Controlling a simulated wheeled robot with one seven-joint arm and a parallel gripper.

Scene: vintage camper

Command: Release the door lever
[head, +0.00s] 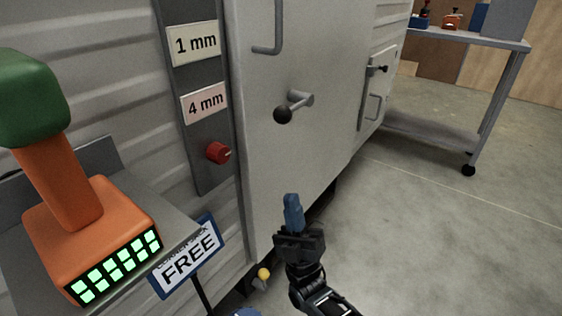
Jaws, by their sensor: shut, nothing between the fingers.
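The door lever (295,104) is a grey handle with a black ball knob on its end, mounted on the pale camper door (275,155). The ball end points down and to the left. My gripper (292,200) is below the lever, in front of the door's lower part, with its blue fingers pointing up. The fingers are together with nothing between them. A gap separates the fingertips from the knob, and I see no contact.
A grey bar handle (275,38) sits above the lever, and a small hatch (376,92) lies to the right. A wheeled bench (475,40) is at the back right. Open floor lies right.

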